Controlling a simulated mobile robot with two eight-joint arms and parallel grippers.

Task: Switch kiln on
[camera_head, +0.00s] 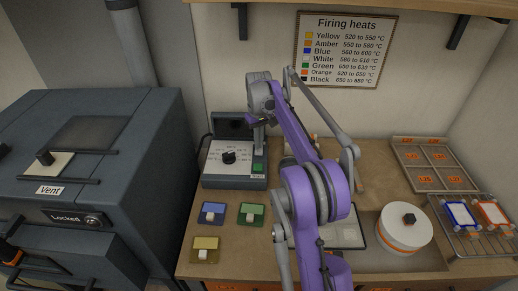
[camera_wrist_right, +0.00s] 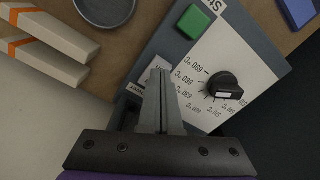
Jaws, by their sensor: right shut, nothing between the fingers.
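The kiln (camera_head: 150,130) is the large dark box on the left, with a "Vent" plate and a "Locked" plate (camera_head: 78,218). Its control box (camera_head: 235,182) stands on the bench, with a black dial (camera_head: 229,157) and a green button (camera_head: 258,168). In the right wrist view the dial (camera_wrist_right: 222,86) and the green button (camera_wrist_right: 194,22) show close up. My right gripper (camera_wrist_right: 160,72) is shut and empty, its fingertips over the edge of the panel beside a small, partly hidden label (camera_wrist_right: 137,88). In the head view it (camera_head: 259,140) hangs over the box's right side. Whether it touches the panel is unclear.
Blue (camera_head: 212,213), green (camera_head: 251,214) and yellow (camera_head: 205,249) pads lie in front of the box. A round white pot (camera_head: 405,228), a wire rack (camera_head: 460,238) and an orange-labelled tray (camera_head: 432,165) are on the right. My right arm hides the bench's middle.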

